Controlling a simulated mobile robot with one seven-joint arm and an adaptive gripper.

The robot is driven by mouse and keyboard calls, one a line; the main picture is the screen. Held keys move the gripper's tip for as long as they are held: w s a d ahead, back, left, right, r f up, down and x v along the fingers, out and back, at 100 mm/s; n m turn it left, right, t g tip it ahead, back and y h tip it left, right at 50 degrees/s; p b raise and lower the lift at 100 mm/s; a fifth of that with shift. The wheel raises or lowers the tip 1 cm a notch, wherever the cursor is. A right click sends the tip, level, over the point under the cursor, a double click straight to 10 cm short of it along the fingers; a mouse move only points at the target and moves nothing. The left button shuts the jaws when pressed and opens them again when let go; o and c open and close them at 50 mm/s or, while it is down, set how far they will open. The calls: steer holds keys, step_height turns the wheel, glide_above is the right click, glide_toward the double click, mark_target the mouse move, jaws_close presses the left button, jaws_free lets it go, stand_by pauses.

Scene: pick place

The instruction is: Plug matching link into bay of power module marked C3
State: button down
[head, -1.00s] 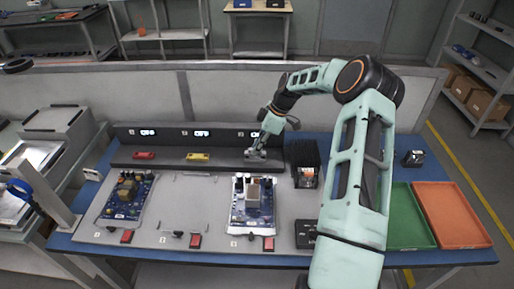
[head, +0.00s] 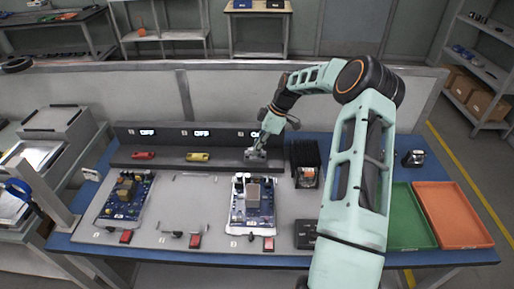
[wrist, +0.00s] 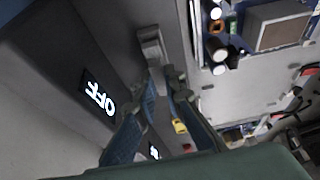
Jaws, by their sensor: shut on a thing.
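My gripper (head: 257,151) is at the right end of the dark rail at the back of the bench. It is shut on a grey link (wrist: 150,45), which is at the fingertips in the wrist view. I cannot tell whether the link is clear of the rail. A red link (head: 143,155) and a yellow link (head: 197,157) lie on the rail to the left. Two blue circuit-board modules stand on the grey panel, one at left (head: 124,196) and one at right (head: 252,204). No C3 marking is readable.
Displays reading OFF (head: 148,132) line the rail's upright back. Red blocks (head: 126,236) sit along the panel front. A black holder (head: 305,163) stands right of the rail. Green (head: 410,215) and orange (head: 452,213) trays are at right. The panel's middle is mostly bare.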

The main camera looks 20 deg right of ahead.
steer(key=shift+f+b, duration=0.7)
steer(key=shift+f, duration=0.05)
stand_by(1.2)
steer(key=c, duration=1.9)
jaws_free()
steer(key=shift+c, duration=0.2)
steer(key=shift+o, duration=0.3)
steer(key=o, duration=0.6)
steer(key=shift+r, duration=0.15)
steer(key=shift+r+p, duration=1.5)
steer(key=shift+r, duration=1.95)
